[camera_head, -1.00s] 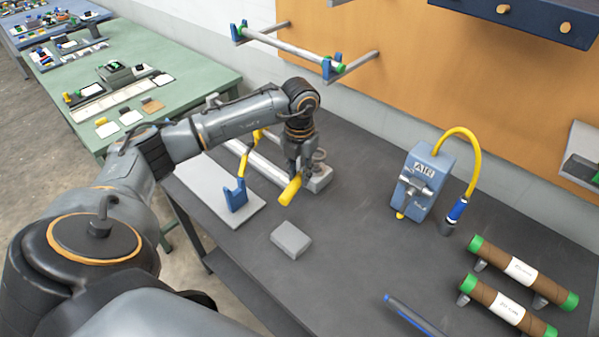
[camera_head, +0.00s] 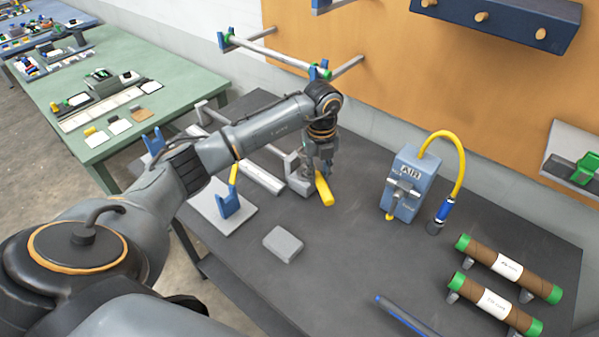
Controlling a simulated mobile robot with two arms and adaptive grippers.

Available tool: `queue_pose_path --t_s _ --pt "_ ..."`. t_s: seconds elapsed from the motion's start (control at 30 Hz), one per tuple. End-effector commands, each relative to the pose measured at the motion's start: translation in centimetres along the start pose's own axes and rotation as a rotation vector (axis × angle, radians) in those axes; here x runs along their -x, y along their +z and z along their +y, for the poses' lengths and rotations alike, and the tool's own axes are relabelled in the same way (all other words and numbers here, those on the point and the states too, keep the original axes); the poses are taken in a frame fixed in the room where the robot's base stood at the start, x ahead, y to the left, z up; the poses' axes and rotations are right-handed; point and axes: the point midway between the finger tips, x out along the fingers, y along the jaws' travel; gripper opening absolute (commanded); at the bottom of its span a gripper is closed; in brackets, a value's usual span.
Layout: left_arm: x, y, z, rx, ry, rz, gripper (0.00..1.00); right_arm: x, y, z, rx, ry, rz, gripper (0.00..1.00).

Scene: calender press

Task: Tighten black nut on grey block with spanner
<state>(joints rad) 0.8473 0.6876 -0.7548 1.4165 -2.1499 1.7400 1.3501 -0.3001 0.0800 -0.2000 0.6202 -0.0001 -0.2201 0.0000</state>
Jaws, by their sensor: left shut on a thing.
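My left gripper (camera_head: 318,162) points down at the work table and is shut on the yellow-handled spanner (camera_head: 325,190). The handle sticks out below the fingers, towards the lower right. The grey block (camera_head: 297,185) stands just left of the gripper, at the end of the grey rollers. The black nut is hidden behind the gripper, and I cannot tell how the spanner's head sits on it. My right gripper is not in view.
A loose grey block (camera_head: 283,243) lies on the dark table (camera_head: 340,260). The blue AIR box (camera_head: 404,182) with its yellow hose stands right of the gripper. Two brown rolls with green ends (camera_head: 505,268) lie at the right. A blue bracket (camera_head: 228,203) stands at the left.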

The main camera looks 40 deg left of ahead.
Motion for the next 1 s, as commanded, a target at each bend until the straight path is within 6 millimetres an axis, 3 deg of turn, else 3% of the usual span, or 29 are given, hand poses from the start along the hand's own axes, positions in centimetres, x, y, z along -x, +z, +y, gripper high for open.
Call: queue_pose_path --t_s 0.1,0.3,1.0 --pt "0.5 -0.7 -1.9 0.174 -0.001 0.005 0.00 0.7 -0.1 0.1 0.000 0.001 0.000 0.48" --pt "0.6 -1.2 -3.3 0.343 0.005 0.006 0.00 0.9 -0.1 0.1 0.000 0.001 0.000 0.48" --pt "-3.1 -1.3 -3.4 0.365 0.006 0.006 0.00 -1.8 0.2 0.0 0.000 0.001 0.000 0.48"
